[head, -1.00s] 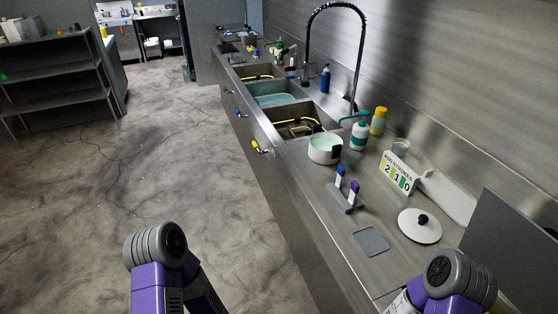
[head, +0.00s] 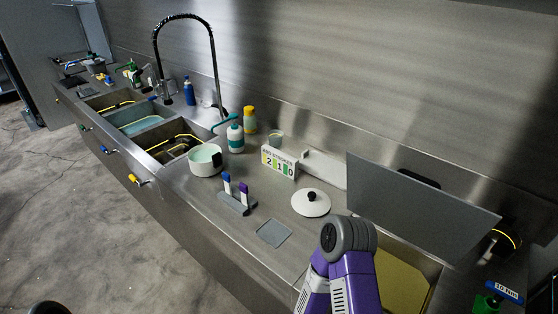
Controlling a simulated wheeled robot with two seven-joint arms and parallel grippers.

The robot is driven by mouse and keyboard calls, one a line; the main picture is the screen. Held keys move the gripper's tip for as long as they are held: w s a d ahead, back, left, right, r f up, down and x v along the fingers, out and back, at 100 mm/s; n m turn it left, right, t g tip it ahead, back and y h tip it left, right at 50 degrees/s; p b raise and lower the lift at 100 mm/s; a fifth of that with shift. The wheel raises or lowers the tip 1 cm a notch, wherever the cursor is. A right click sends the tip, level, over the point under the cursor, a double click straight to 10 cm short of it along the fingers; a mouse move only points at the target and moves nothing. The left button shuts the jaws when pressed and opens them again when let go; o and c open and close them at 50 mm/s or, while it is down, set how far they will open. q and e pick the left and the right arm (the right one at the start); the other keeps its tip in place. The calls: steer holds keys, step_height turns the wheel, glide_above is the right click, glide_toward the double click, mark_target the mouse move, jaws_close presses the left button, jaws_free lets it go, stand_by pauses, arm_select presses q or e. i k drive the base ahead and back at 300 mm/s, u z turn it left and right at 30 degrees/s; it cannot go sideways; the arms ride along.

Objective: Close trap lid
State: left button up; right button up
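A large flat grey lid (head: 415,200) stands raised and tilted at the right of the steel counter, with a dark slot near its top edge. Below and in front of it is an open compartment with a yellowish interior (head: 400,284). I take this raised panel to be the trap lid; it is open. My purple right arm stands in front of the compartment and hides its left part. Neither gripper shows in the head view, so I cannot see what they hold.
A white pot (head: 206,160), bottles and sinks are farther left. A green-and-blue labelled item (head: 505,291) is at the right front.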

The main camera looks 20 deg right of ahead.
mark_target(410, 206)
steer(key=u, duration=0.9)
steer(key=k, duration=0.8)
steer(key=z, duration=1.3)
